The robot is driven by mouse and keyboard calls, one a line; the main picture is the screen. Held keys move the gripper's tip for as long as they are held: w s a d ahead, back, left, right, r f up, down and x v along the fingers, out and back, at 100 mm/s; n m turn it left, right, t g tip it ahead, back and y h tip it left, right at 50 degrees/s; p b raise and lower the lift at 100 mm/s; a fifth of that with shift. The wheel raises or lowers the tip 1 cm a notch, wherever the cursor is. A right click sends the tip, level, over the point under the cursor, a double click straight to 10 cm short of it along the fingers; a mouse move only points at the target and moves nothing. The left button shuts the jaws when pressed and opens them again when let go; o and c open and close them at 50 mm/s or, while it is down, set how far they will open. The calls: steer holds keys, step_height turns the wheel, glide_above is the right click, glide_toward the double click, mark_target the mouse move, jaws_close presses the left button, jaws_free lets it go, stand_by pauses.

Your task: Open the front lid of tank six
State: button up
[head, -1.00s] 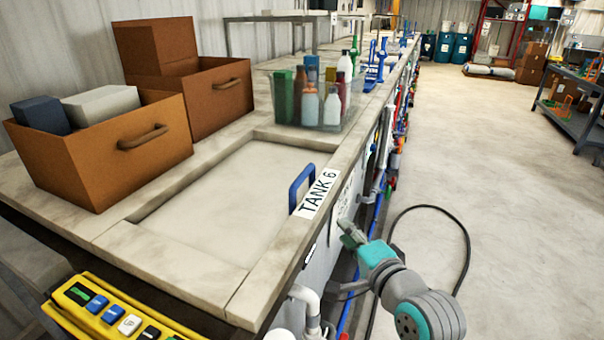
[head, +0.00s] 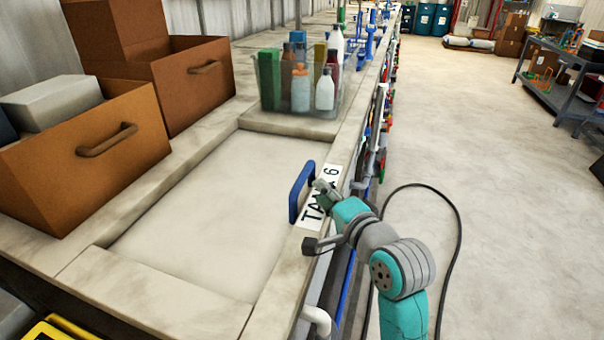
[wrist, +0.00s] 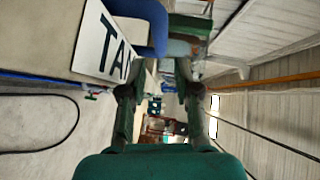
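The lid of tank six (head: 200,205) is a pale flat panel lying shut in its recess in the stone-like counter. A blue upright handle (head: 296,196) stands at its right edge, beside the white TANK 6 label (head: 311,213), which my gripper partly covers. My gripper (head: 322,186) is just right of the handle, over the label, and looks apart from it. In the wrist view my gripper (wrist: 162,82) has its fingers spread with nothing between them. The handle (wrist: 152,28) shows there beyond the fingertips, towards the top of the picture, near the label (wrist: 103,42).
A clear bin (head: 290,120) of bottles stands behind the lid. Two brown boxes (head: 85,165) (head: 200,85) stand on the counter at left. Pipes run along the counter's right side. A black cable (head: 455,230) lies on the otherwise open floor.

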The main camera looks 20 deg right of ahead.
mark_target(304, 176)
steer(key=w, duration=0.3)
steer(key=w+a+f, duration=0.1)
steer(key=w, duration=0.5)
steer(key=shift+w+a+f, duration=0.15)
steer(key=shift+a+f, duration=0.05)
jaws_close()
